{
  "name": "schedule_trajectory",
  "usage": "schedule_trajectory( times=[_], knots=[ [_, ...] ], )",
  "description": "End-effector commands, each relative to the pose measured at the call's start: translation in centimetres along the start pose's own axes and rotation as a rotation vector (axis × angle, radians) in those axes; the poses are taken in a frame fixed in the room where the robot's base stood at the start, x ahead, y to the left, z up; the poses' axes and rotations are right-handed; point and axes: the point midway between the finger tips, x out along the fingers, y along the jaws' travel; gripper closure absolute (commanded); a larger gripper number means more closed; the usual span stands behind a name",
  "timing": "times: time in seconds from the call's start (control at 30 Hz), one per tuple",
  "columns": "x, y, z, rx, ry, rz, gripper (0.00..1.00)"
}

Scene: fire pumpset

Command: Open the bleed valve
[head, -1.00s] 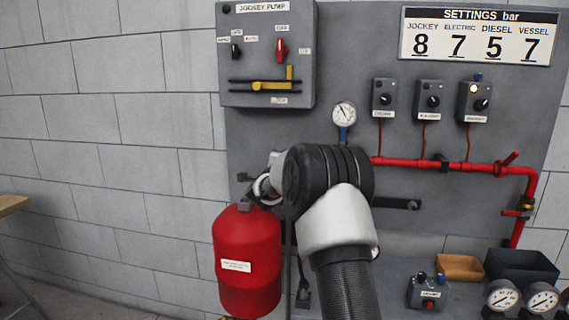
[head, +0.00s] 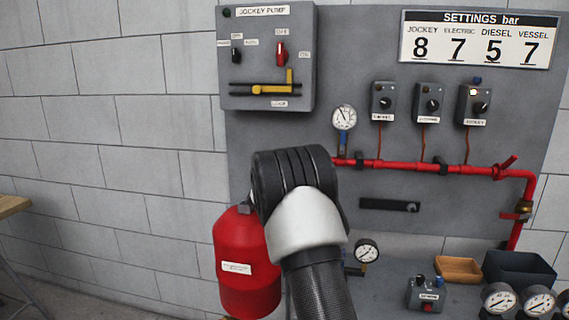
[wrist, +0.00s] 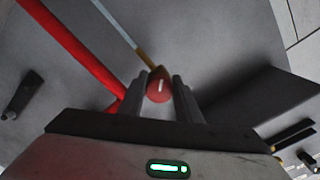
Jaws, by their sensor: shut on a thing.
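In the wrist view a small round red knob (wrist: 159,86) with a white mark sits between the two fingers of my gripper (wrist: 160,92), which is shut on it. A brass-coloured stem (wrist: 146,60) with a pale thin pipe runs up and left from the knob. In the head view my wrist and forearm hide my gripper and the knob. The red vessel (head: 245,262) with a white label stands just left of my arm. No label naming the bleed valve is readable.
A red pipe (head: 400,165) with a red lever at its right end crosses the grey panel (head: 350,60). A gauge (head: 367,251) stands right of my arm. A jockey pump box (head: 266,60) hangs above. Trays (head: 520,267) and more gauges lie at lower right.

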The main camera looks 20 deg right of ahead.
Motion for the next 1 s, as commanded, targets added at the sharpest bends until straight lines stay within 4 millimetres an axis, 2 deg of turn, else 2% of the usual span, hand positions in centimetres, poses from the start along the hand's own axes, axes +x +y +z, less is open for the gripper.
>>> schedule_trajectory(
  times=[0.4,1.0],
  knots=[
    [-0.03,0.00,0.02,-0.207,-0.001,-0.001,0.91],
    [0.00,0.09,-0.01,-0.239,0.000,0.000,0.91]
  ],
)
